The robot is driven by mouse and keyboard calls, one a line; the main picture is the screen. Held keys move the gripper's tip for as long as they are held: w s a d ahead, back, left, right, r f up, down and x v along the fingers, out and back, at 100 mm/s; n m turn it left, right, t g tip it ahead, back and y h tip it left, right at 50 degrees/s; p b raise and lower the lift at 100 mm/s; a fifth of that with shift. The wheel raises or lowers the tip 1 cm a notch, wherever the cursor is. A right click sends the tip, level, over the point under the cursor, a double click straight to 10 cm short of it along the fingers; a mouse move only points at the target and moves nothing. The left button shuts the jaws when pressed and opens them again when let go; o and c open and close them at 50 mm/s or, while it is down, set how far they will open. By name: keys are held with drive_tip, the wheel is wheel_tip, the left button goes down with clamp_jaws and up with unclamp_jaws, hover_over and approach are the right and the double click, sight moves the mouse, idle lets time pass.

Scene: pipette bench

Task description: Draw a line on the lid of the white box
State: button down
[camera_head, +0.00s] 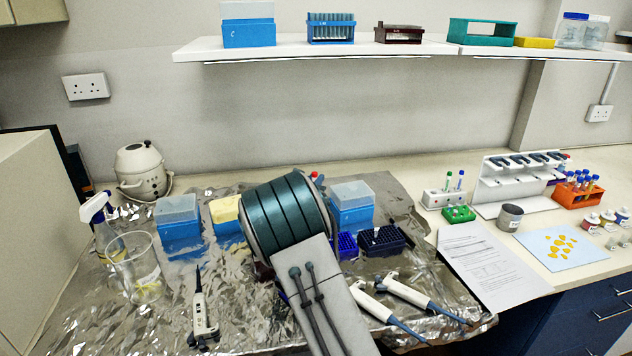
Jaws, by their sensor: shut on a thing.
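My arm (284,215), with a dark teal ribbed joint and a pale link, rises from the bottom middle and covers the centre of the foil-covered bench. My gripper is hidden behind it, so what it holds does not show. No pen can be made out for certain; a small red-tipped thing (316,176) peeks out past the joint's upper right. I cannot pick out a plainly white box. Two blue boxes with pale translucent lids stand on the foil, one left of my arm (180,235) and one right of it (352,215).
A glass beaker (136,268), a spray bottle (98,215) and an upright-lying pipette (201,312) are at left. Two pipettes (408,293) lie right of my arm, below dark blue racks (384,241). Paper (490,268) and a pipette stand (513,188) are farther right. A shelf (300,50) overhangs the back.

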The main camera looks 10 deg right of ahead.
drive_tip(key=shift+w+a+f+b, duration=0.1)
drive_tip(key=shift+a+f+b, duration=0.1)
drive_tip(key=shift+a+b, duration=0.3)
idle(0.8)
drive_tip(key=shift+a+r, duration=0.15)
drive_tip(key=shift+r, duration=0.05)
idle(0.8)
drive_tip(key=shift+r, duration=0.2)
wheel_tip(320, 180, up, 5)
drive_tip(key=shift+f+p, duration=0.1)
drive_tip(key=shift+p, duration=1.1)
